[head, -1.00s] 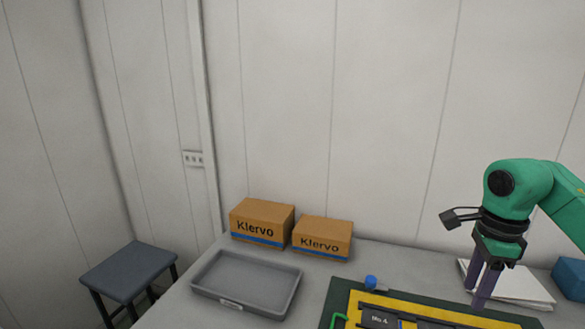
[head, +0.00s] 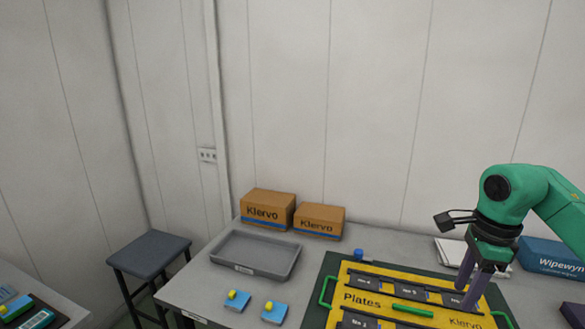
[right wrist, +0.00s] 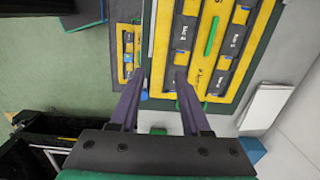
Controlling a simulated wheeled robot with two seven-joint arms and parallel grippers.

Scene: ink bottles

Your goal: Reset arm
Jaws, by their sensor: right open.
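I cannot tell how high the tips are above the board. My left gripper is not in view. I see no ink bottle that I can identify.
A grey tray (head: 240,268) and two Klervo boxes (head: 267,209) (head: 319,222) stand on the table's left. Two blue blocks with yellow knobs (head: 237,301) (head: 274,313) lie before the tray. A blue Wipewyn box (head: 553,260) is behind my right gripper. A stool (head: 150,252) stands left.

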